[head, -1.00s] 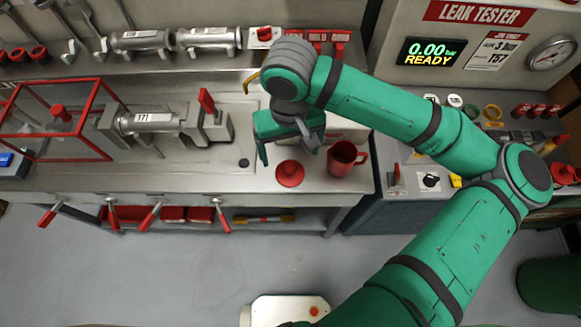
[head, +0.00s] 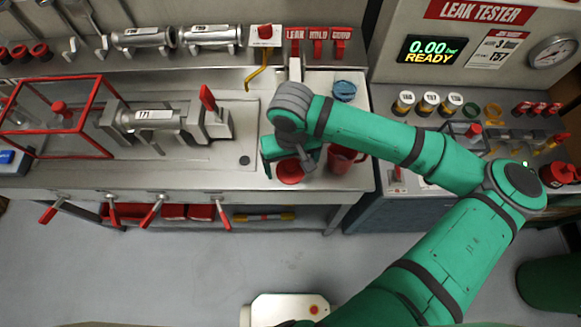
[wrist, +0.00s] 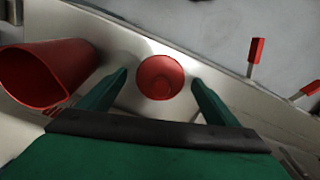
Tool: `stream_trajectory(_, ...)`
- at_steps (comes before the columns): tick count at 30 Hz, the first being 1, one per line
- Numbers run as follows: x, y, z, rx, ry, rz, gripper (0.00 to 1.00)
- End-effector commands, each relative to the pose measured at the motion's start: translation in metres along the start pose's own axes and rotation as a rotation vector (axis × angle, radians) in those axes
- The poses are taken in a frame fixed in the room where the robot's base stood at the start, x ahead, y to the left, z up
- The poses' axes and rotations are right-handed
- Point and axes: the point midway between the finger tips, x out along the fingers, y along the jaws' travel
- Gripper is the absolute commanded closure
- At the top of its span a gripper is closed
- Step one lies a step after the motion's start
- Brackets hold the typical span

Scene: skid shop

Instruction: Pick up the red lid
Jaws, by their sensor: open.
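The red lid (head: 290,171) lies on the steel bench near its front right, partly hidden by my gripper in the head view. In the wrist view the round red lid (wrist: 160,77) shows between and a little beyond my two green fingertips. My gripper (wrist: 158,76) is open and empty, with one finger to each side of the lid. I see a gap between each finger and the lid. In the head view my gripper (head: 292,163) is over the lid, and its fingertips are hard to make out.
A blue item (head: 344,91) sits behind. The bench's front edge (head: 300,193) is near, with red-handled levers (head: 155,215) below. A clamped cylinder (head: 150,117) is to the left.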

Motion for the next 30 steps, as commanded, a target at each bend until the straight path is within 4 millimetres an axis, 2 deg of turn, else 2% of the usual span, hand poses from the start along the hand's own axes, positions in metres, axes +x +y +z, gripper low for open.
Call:
stream_trajectory(4,0.000,-0.001,0.000,-0.002,0.000,0.000,0.18)
stream_trajectory(9,0.000,-0.001,0.000,-0.003,0.000,0.000,0.59)
stream_trajectory(23,-0.003,-0.001,-0.001,-0.003,0.001,0.000,0.60)
stream_trajectory(26,-0.010,-0.001,-0.001,-0.003,0.002,0.000,0.60)
stream_trajectory(30,-0.028,-0.001,-0.001,-0.004,0.003,0.000,0.60)
